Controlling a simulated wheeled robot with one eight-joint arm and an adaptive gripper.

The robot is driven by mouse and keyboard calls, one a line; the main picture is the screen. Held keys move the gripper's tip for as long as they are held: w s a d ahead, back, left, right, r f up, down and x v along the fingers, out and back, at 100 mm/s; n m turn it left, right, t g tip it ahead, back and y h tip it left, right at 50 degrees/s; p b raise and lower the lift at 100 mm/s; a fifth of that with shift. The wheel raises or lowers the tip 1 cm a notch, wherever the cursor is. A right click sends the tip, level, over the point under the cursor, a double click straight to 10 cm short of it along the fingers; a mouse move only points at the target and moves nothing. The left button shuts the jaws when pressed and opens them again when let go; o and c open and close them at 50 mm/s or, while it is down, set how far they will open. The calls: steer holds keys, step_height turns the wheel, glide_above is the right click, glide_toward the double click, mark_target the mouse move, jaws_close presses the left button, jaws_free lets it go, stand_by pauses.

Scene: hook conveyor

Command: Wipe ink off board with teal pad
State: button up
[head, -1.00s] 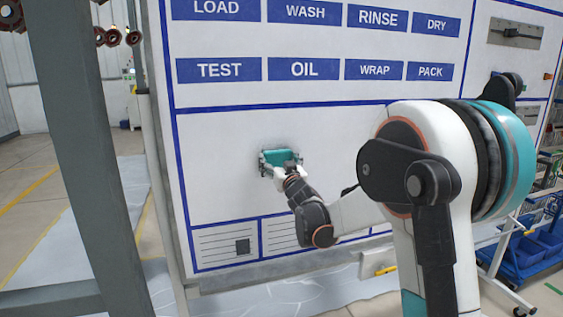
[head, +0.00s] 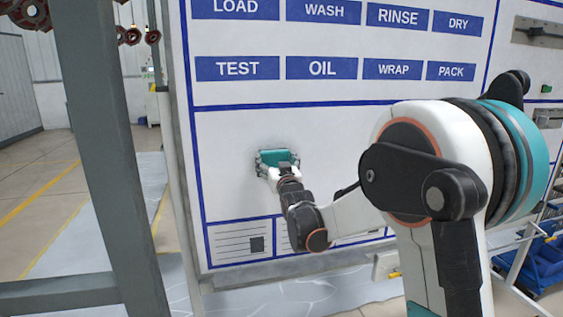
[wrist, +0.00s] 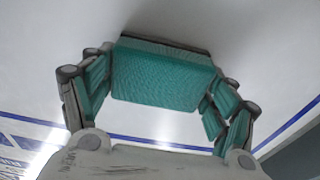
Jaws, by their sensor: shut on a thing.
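The white board (head: 350,130) stands upright in front of me, with blue lines and blue word labels. My gripper (head: 277,160) is at the blank panel below the labels, shut on the teal pad (head: 281,156). In the wrist view the teal pad (wrist: 165,75) sits between the two fingers, with its dark far edge at the board surface (wrist: 250,35). I cannot tell whether it presses on the board. No ink mark shows on the bare panel around the pad; the area behind the pad and arm is hidden.
A grey post (head: 105,150) stands close on the left. Printed cards (head: 240,241) line the board's lower edge. A metal holder (head: 537,30) is on the board's right part. A blue cart (head: 540,262) stands at the lower right. Open floor shows at the left.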

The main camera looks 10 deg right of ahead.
steer(key=shift+s+a, duration=0.1)
stand_by(0.3)
steer(key=shift+s, duration=2.9)
steer(key=s, duration=0.3)
